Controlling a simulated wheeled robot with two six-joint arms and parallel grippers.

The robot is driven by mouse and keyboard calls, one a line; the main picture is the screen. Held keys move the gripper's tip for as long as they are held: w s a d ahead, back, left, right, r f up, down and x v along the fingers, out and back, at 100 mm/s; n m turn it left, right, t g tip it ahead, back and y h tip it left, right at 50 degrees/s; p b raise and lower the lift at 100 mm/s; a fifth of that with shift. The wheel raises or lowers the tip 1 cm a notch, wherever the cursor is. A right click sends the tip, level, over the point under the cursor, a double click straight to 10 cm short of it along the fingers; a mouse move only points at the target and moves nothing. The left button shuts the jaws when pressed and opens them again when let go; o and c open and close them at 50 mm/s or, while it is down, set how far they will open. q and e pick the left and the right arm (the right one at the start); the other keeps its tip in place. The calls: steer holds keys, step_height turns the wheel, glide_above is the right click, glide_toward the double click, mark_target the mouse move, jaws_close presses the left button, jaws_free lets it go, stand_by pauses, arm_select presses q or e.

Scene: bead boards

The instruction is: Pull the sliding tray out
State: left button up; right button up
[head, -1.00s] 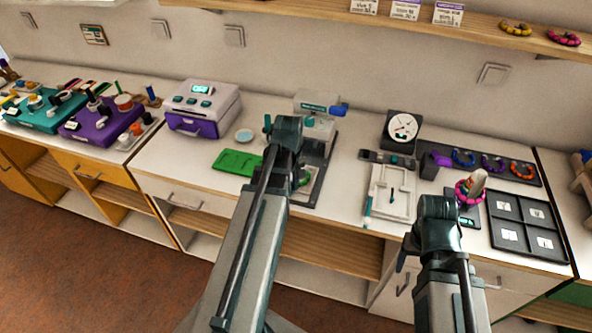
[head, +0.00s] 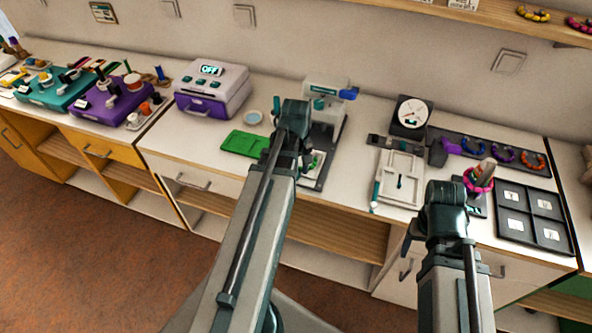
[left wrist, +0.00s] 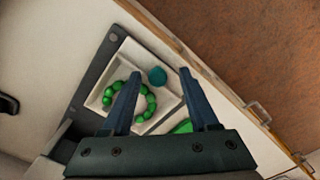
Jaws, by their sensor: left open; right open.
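The sliding tray (left wrist: 143,52) is a white square tray holding a ring of green beads (left wrist: 112,91). It lies on the dark base (left wrist: 92,78) of a white press (head: 326,103) with a blue knob. A round teal knob (left wrist: 157,76) stands at the tray's edge. My left gripper (left wrist: 160,73) is open, and the teal knob shows between its fingertips; I cannot tell whether they touch it. In the head view my left arm partly hides the tray (head: 314,166). My right gripper (head: 447,193) is open over the counter's front at right; its fingers are mostly hidden.
A green mat (head: 244,143) and a purple-white machine (head: 211,90) stand left of the press. A white board (head: 400,176), a dial (head: 411,114), a cone with a pink bracelet (head: 479,178) and a black sectioned tray (head: 535,217) stand right. The counter's front edge is clear.

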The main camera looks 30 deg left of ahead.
arm_select(q)
step_height(320, 180, up, 14)
steer(key=p, duration=1.3)
steer(key=shift+f, duration=0.25)
steer(key=s+d+m, duration=0.3)
steer(key=d+m, duration=0.4)
steer(key=d, duration=0.7)
steer(key=s+d+m+y, duration=0.1)
steer(key=s+d+m, duration=0.1)
steer(key=d+m, duration=0.6)
steer(key=d, duration=0.5)
steer(key=shift+s+d+f, duration=0.15)
steer(key=shift+s+d, duration=0.2)
steer(key=shift+s, duration=0.05)
